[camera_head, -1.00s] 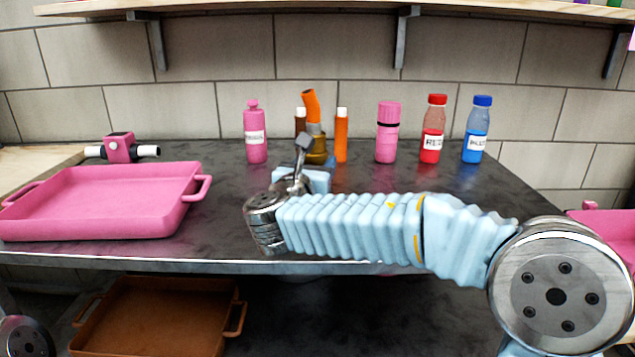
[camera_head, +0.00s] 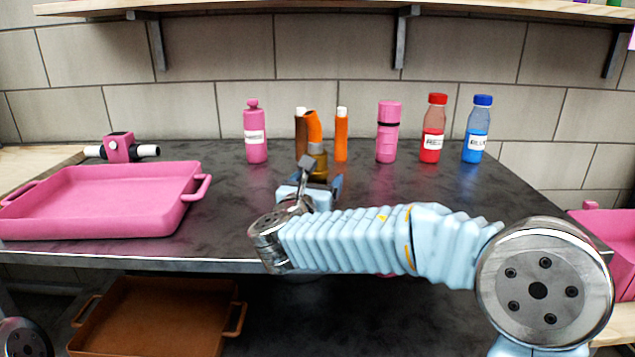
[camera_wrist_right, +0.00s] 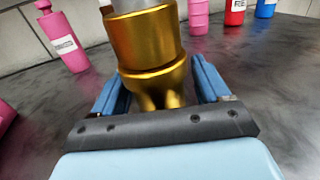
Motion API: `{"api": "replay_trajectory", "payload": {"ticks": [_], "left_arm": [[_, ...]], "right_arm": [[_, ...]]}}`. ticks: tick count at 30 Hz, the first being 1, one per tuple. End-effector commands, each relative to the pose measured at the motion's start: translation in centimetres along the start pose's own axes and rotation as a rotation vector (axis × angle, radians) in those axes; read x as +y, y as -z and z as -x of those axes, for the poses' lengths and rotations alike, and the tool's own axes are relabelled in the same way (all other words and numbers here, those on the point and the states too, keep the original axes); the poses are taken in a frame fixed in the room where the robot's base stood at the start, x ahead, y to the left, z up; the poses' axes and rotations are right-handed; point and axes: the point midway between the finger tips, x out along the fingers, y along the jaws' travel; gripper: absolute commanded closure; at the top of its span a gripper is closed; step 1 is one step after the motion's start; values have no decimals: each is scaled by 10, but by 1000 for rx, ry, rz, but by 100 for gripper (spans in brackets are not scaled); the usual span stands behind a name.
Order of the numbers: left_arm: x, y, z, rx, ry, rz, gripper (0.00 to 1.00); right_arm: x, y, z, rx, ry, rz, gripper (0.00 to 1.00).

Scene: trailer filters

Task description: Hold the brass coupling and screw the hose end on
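The brass coupling (camera_head: 318,160) stands between the fingers of my right gripper (camera_head: 310,186). In the right wrist view the coupling (camera_wrist_right: 148,50) fills the space between the two blue fingers of the gripper (camera_wrist_right: 160,92), which appears shut on it. A grey part (camera_wrist_right: 130,5) rises from the coupling's top, cut off by the frame. The orange hose end (camera_head: 313,126) shows just above the coupling in the head view; I cannot tell if it is screwed on. My left gripper is not in view.
Pink (camera_head: 255,135), red (camera_head: 433,132) and blue (camera_head: 478,132) bottles, a pink canister (camera_head: 387,140) and an orange tube (camera_head: 341,137) stand at the back. A pink tray (camera_head: 95,228) and pink fitting (camera_head: 120,148) are left. The table's middle left is clear.

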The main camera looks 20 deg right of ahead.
Motion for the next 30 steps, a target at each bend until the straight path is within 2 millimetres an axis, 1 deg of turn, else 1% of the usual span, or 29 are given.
{"api": "replay_trajectory", "payload": {"ticks": [5, 8, 10, 14, 21, 24, 27, 30], "left_arm": [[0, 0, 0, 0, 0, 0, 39], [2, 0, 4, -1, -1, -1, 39], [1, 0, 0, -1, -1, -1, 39], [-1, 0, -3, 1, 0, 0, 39], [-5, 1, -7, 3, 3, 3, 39], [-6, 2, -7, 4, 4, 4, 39], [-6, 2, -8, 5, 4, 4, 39], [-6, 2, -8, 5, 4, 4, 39]], "right_arm": [[0, 0, 0, 0, 0, 0, 25], [0, -5, 0, 0, 0, 0, 25], [1, -3, 7, -1, -2, -1, 25], [1, -2, 30, -1, -5, -1, 25], [1, -2, 83, -1, -4, -1, 25], [1, -2, 100, -1, -3, 0, 25], [1, -2, 112, -1, -2, 0, 25], [0, -2, 118, 0, -1, 0, 25]]}}
